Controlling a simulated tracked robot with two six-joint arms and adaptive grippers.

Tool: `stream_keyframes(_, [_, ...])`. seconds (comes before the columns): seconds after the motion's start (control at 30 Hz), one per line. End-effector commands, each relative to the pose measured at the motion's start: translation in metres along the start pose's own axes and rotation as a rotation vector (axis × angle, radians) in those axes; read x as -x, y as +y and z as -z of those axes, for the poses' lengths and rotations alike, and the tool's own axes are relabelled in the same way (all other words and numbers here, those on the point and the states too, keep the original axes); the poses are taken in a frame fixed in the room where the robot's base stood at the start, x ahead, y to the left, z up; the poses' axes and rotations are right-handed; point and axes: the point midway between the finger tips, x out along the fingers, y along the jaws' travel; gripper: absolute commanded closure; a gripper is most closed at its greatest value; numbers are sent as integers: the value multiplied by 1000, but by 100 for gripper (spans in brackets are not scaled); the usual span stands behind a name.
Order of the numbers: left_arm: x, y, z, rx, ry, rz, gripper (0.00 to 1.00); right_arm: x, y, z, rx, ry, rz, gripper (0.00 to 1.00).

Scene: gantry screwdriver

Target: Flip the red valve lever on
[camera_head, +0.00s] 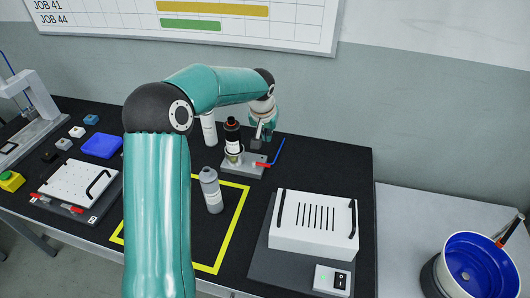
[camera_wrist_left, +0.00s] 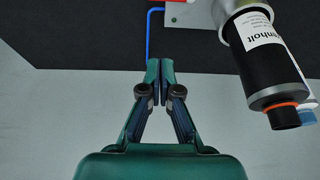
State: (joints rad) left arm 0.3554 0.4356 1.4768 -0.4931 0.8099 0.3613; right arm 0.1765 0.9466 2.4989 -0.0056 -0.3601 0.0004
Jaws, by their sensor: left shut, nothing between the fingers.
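The red valve lever (camera_head: 263,165) sits on the right end of a small grey metal base (camera_head: 240,170) on the black table. In the left wrist view a sliver of red (camera_wrist_left: 174,1) shows at the top edge, probably the same lever. My left gripper (camera_head: 257,142) hangs behind the base, a little beyond the lever and apart from it. The left wrist view shows its fingertips (camera_wrist_left: 160,66) shut together and empty. A black bottle with a white label (camera_head: 232,140) stands on the base, left of the gripper. My right gripper is out of view.
A thin blue tube (camera_head: 279,150) rises by the base, close to the gripper. A grey bottle (camera_head: 211,192) stands in front, inside a yellow outline. A white slotted box (camera_head: 314,224) is at the right front. The wall (camera_head: 400,110) lies behind the table.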

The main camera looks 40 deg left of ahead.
Motion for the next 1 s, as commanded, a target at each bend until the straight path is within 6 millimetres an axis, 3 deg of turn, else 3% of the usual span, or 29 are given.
stream_keyframes(0.27, [-30, 0, -1, -1, -4, 0, 100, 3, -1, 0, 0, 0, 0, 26])
stream_keyframes(0.6, [-102, 1, -1, -1, -4, 0, 100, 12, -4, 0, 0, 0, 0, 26])
stream_keyframes(1.0, [-86, 0, -36, -1, 0, 0, 100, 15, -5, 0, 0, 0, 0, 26])
